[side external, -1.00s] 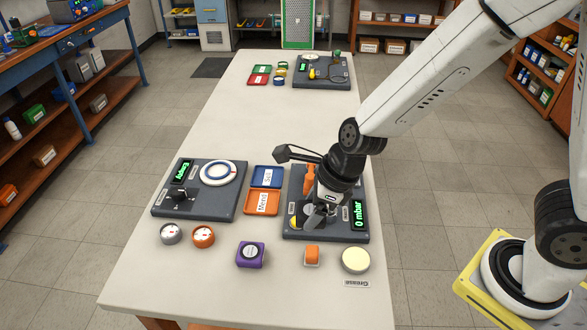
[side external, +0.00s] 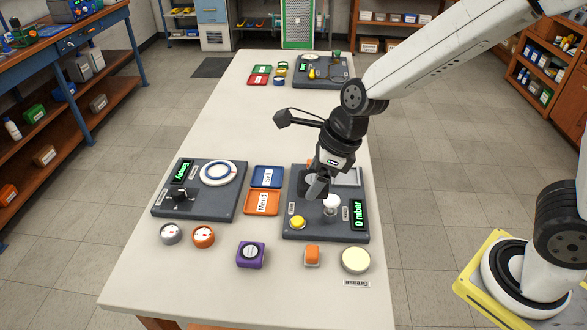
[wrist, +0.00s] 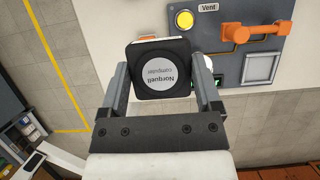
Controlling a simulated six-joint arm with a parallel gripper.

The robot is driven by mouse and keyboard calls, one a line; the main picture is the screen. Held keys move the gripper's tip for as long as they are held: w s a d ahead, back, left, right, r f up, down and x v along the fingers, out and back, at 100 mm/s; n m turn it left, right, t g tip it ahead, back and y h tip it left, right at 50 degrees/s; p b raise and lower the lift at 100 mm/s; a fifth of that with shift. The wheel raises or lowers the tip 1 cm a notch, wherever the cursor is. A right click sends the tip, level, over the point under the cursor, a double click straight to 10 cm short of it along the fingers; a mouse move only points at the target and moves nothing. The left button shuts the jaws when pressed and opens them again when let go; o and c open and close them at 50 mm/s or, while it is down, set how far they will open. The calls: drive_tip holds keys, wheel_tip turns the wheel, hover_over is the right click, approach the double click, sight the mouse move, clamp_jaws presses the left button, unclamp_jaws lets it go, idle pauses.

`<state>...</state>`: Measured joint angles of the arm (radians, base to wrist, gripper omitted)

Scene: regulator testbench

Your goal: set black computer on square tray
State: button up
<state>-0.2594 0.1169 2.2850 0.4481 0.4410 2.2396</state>
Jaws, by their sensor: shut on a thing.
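The black computer (wrist: 142,55) is a small rounded black block with a round pale label reading "Norquell computer". In the wrist view my gripper (wrist: 160,78) is shut on it, one finger on each side. In the side view my gripper (side external: 318,190) is above the dark right-hand test panel, and the computer is hard to make out there. A square, pale tray with a light rim (side external: 348,177) is on that panel, right of my gripper; it also shows in the wrist view (wrist: 261,67), right of the computer. Its surface looks empty.
The right panel (side external: 345,229) carries a yellow button (side external: 297,222), a white knob (side external: 331,203) and a "0 mbar" display (side external: 359,214). An orange valve handle (wrist: 240,34) stands up near the square tray. Blue (side external: 267,177) and orange (side external: 262,202) label trays lie to the left.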

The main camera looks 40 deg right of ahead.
drive_tip(key=w+d, duration=0.6)
drive_tip(key=d, duration=0.4)
hover_over(341, 177)
drive_tip(key=d, duration=0.1)
wheel_tip(341, 177, down, 9)
drive_tip(key=shift+s+f, duration=0.35)
drive_tip(key=shift+s, duration=0.05)
drive_tip(key=shift+f, duration=0.15)
drive_tip(key=shift+f, duration=2.2)
drive_tip(key=shift+f, duration=0.55)
drive_tip(key=o, duration=1.1)
